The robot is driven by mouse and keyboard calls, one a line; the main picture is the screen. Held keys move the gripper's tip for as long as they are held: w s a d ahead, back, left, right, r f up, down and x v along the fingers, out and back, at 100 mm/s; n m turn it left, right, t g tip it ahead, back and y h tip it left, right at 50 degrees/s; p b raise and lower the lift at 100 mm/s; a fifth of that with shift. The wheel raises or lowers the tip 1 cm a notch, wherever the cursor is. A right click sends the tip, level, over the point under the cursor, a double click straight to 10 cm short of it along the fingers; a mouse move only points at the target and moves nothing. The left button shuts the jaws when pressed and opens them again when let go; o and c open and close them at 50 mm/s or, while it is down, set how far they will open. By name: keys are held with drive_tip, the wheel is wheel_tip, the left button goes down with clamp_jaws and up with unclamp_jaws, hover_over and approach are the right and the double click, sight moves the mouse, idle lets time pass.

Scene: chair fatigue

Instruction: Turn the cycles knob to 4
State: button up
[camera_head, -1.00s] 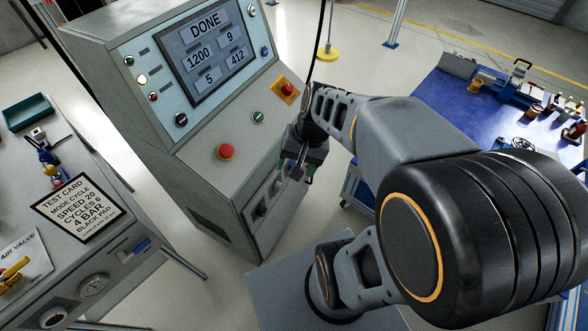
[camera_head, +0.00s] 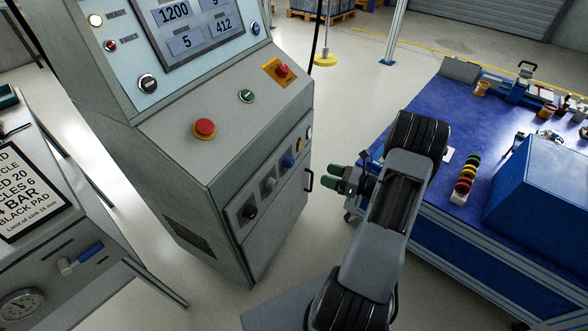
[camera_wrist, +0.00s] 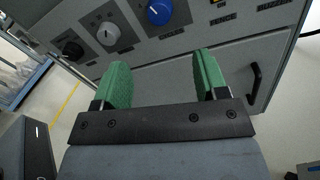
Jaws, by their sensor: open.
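A row of knobs sits on the grey machine's lower front panel: a black knob (camera_head: 250,211), a grey knob (camera_head: 269,185) and a blue knob (camera_head: 288,161). The wrist view also shows the black knob (camera_wrist: 72,48), the grey knob (camera_wrist: 107,33) and the blue knob (camera_wrist: 159,12).
A red push button (camera_head: 204,129) and a red button on a yellow plate (camera_head: 282,71) are on the sloped console. A door handle (camera_head: 309,180) sticks out at the panel's right. A blue workbench (camera_head: 440,105) stands at the right. A test card (camera_head: 28,190) lies at the left.

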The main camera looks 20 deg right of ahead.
sight(292, 164)
drive_tip(key=b+x, duration=0.2)
drive_tip(key=x, duration=1)
drive_tip(key=shift+a, duration=0.25)
drive_tip(key=c, duration=0.9)
drive_tip(key=shift+a, duration=0.2)
drive_tip(key=shift+c, duration=0.2)
drive_tip(key=shift+d, duration=0.15)
drive_tip(key=n+b, duration=0.1)
drive_tip(key=n, duration=0.3)
drive_tip(key=shift+f+g+b, duration=0.1)
drive_tip(key=shift+g+b, duration=0.2)
drive_tip(key=shift+b, duration=0.1)
drive_tip(key=shift+n+b, duration=1.1)
drive_tip(key=shift+n, duration=0.7)
drive_tip(key=shift+h, duration=0.3)
